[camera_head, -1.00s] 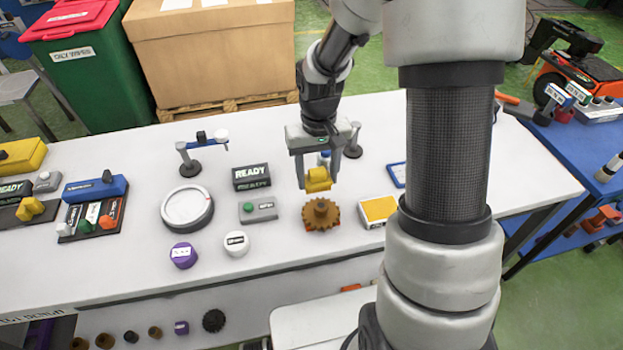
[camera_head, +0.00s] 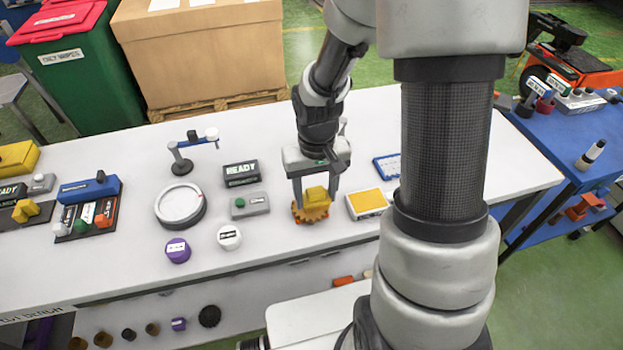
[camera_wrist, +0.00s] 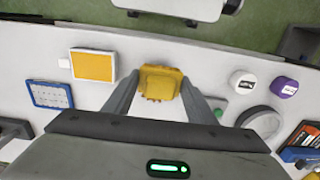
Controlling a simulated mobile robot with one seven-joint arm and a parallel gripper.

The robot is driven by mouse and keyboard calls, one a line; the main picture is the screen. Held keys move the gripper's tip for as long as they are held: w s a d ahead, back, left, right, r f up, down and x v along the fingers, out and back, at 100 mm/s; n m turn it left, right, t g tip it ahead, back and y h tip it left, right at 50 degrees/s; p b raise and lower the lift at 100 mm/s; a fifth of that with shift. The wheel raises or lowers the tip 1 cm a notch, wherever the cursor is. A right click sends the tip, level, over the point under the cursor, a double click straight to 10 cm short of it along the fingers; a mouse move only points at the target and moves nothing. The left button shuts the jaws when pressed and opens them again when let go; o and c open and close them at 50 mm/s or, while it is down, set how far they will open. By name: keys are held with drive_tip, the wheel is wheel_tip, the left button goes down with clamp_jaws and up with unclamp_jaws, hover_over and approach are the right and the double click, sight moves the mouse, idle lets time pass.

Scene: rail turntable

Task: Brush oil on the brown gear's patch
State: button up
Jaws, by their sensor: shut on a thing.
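The brown gear (camera_head: 311,214) lies flat on the white bench, in front of my arm in the head view. My gripper (camera_head: 315,197) is shut on a yellow block-like tool (camera_head: 316,193), held right over the gear. In the wrist view the yellow tool (camera_wrist: 160,83) sits between the fingers of my gripper (camera_wrist: 160,92) and covers nearly all of the gear. Only a little of the gear's toothed edge shows past it. The gear's patch is hidden, and I cannot tell whether the tool touches the gear.
A yellow-topped pad (camera_head: 367,203) stands close right of the gear. A blue-framed card (camera_head: 387,166) lies behind.

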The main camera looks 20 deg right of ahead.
drive_tip(key=shift+s, duration=0.15)
drive_tip(key=shift+f, duration=0.1)
drive_tip(key=shift+f+b, duration=2.55)
drive_tip(key=shift+f, duration=0.35)
drive_tip(key=shift+f+b, duration=0.5)
drive_tip(key=shift+f, duration=0.05)
drive_tip(key=shift+w, duration=0.55)
drive_tip(key=shift+s, duration=0.1)
drive_tip(key=shift+s, duration=0.35)
drive_tip(key=shift+w, duration=0.15)
